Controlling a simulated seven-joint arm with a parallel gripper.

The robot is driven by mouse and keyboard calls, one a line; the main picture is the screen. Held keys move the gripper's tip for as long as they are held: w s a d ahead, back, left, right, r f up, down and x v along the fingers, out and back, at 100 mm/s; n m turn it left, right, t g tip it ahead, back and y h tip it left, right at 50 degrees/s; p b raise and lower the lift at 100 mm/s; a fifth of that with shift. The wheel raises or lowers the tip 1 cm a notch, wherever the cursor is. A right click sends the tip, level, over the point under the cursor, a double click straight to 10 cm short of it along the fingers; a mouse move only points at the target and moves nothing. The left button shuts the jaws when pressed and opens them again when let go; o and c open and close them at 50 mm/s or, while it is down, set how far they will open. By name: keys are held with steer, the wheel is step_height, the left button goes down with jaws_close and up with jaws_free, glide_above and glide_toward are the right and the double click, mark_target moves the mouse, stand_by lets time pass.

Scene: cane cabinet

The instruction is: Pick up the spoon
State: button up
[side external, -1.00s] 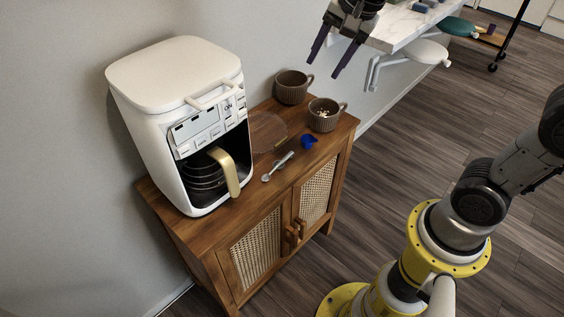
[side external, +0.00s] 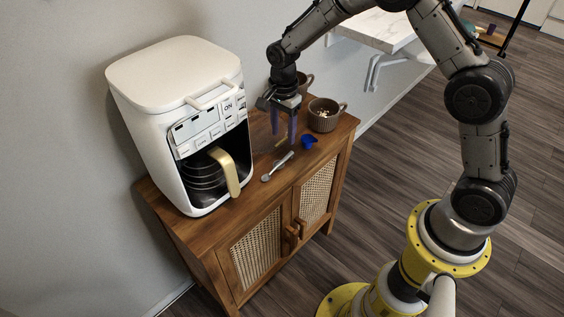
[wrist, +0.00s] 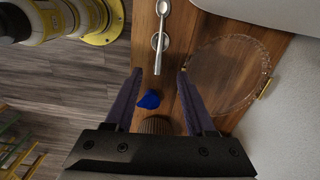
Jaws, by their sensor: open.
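The metal spoon (side external: 277,167) lies on the cabinet top near its front edge, in front of the coffee machine. In the wrist view the spoon (wrist: 161,38) is beyond my fingertips, with its bowl at the top of the picture and its handle pointing toward the gap between them. My gripper (side external: 283,142) is open and empty, its purple fingers pointing down above the cabinet top, behind the spoon and apart from it.
A white coffee machine (side external: 175,75) stands left of my gripper. A blue item (side external: 309,142) and a ribbed cup (side external: 323,121) are to the right; another cup (side external: 306,82) is partly hidden behind my gripper. A clear round lid (wrist: 228,74) lies beside the spoon on the cabinet (side external: 206,234).

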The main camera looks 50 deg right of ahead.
mark_target(282, 160)
step_height(282, 160, down, 4)
steer(key=shift+s+a+f, duration=0.1)
steer(key=shift+a+f, duration=0.1)
steer(key=shift+f, duration=1.1)
steer(key=shift+a+f, duration=0.15)
steer(key=shift+f, duration=1.15)
jaws_close()
